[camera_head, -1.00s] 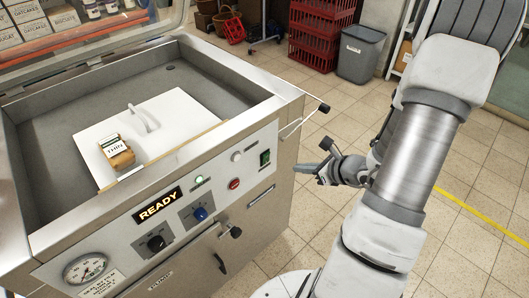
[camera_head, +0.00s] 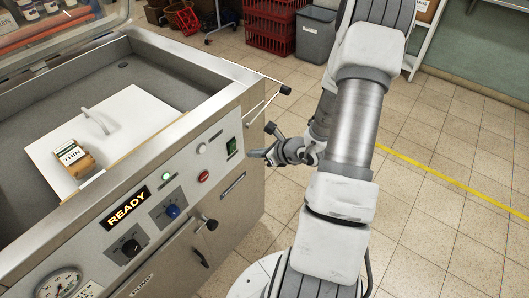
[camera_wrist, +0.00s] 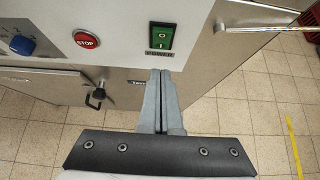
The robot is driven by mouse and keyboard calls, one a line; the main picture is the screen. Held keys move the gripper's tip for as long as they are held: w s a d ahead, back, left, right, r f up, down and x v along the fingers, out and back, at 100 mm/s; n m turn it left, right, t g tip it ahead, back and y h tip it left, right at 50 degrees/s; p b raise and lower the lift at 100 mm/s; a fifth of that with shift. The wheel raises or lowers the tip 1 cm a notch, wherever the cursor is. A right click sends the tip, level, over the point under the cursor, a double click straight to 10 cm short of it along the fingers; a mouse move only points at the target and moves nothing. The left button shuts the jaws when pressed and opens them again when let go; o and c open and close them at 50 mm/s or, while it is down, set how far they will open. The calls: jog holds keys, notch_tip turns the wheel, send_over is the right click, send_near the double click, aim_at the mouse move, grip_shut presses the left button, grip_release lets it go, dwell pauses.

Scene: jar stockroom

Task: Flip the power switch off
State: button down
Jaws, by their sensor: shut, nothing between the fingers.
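The green power switch (camera_head: 232,147) sits at the right end of the machine's front panel. In the wrist view the green rocker switch (camera_wrist: 160,37) has a "POWER" label under it. My gripper (camera_head: 251,154) is shut and empty, just right of the switch in the head view. In the wrist view my gripper's (camera_wrist: 160,72) closed fingertips point up at the panel, just below the label. I cannot tell whether they touch the panel. The display (camera_head: 126,208) reads "READY", and a small green light (camera_head: 166,176) is lit.
A red STOP button (camera_wrist: 86,40) and a blue knob (camera_wrist: 21,45) lie left of the switch. A metal lid handle (camera_head: 285,90) sticks out at the machine's right corner. Red crates (camera_head: 270,30) and a grey bin (camera_head: 315,38) stand behind. The tiled floor at right is clear.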

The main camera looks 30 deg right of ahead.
aim_at(234, 147)
jog(key=shift+w+a+f, duration=0.15)
jog(key=shift+w+a, duration=0.2)
jog(key=shift+w, duration=0.55)
jog(key=shift+w+a+f, duration=0.1)
jog(key=shift+w+a, duration=0.2)
jog(key=shift+w, duration=0.65)
jog(key=shift+w+a+f, duration=0.15)
jog(key=shift+w+a, duration=0.2)
jog(key=shift+w, duration=0.55)
